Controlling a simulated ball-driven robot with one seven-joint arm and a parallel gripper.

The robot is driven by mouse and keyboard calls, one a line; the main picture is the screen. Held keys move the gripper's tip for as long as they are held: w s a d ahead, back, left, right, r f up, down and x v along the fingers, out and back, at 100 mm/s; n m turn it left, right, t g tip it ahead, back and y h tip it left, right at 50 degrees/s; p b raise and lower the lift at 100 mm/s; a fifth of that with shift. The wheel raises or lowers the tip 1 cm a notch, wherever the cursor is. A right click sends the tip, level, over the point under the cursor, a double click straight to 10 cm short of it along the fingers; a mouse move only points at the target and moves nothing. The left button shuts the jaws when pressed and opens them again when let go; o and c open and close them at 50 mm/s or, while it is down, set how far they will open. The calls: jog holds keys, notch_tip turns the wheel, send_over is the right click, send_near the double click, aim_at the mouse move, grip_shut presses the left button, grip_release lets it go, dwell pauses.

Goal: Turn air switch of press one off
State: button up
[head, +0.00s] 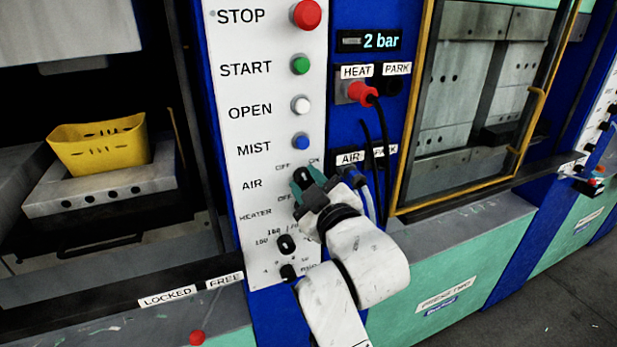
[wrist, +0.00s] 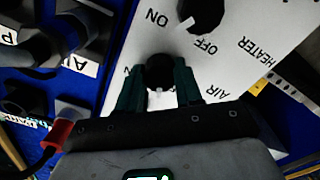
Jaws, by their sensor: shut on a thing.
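The air switch is a black knob (head: 303,175) on the white panel of the left press, beside the AIR label, with OFF and ON printed above it. My gripper (head: 306,187) reaches it from the lower right. In the wrist view, its dark green fingers (wrist: 160,85) stand on both sides of the knob (wrist: 160,66), shut on it. A small white mark shows on the knob's lower edge in that view. The knob's exact setting is hard to tell.
The heater switch (wrist: 200,14) sits close to the air switch. The blue mist button (head: 301,141) is just above my gripper. A red heat plug (head: 362,92) and blue air plug (head: 354,177) with hanging hoses are right. A display (head: 370,40) reads 2 bar.

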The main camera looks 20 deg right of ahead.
jog(key=shift+n, duration=0.6)
jog(key=o, duration=1)
jog(key=shift+p, duration=0.3)
jog(key=s+b, duration=0.2)
jog(key=s, duration=0.8)
jog(key=shift+s, duration=0.4)
